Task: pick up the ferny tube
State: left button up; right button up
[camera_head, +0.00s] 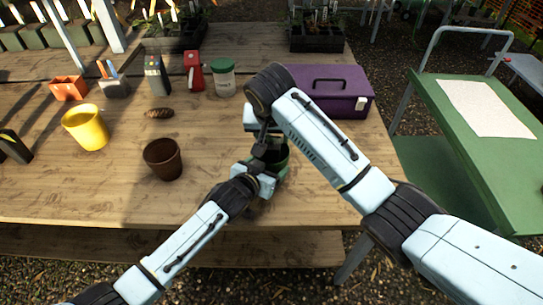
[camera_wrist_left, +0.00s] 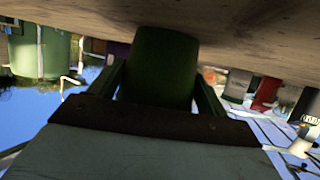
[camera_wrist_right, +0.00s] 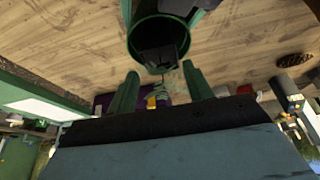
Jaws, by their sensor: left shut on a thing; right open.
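My left gripper (camera_wrist_left: 163,90) is shut on a plain green tube (camera_wrist_left: 165,65), which sits between its fingers close to the wooden table top. In the right wrist view the tube's round open mouth (camera_wrist_right: 131,42) faces the camera, with something dark inside. No fern leaves show on it, so I cannot tell if it is the ferny one. In the head view the green tube (camera_head: 281,166) is partly hidden by both wrists. My right gripper (camera_wrist_right: 160,92) is open, its fingers apart and empty, just short of the tube's mouth.
A purple box (camera_head: 318,105) stands behind my right arm. A brown pot (camera_head: 163,163), yellow pot (camera_head: 86,131) and pine cone (camera_head: 159,113) are to the left. A white jar with a green lid (camera_head: 225,80) stands further back. The front left of the table is clear.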

aim_at(272, 143)
jog(key=shift+x, duration=2.7)
jog(key=shift+s+a, duration=0.1)
jog(key=shift+s, duration=0.05)
jog(key=shift+c, duration=0.4)
jog(key=c, duration=1)
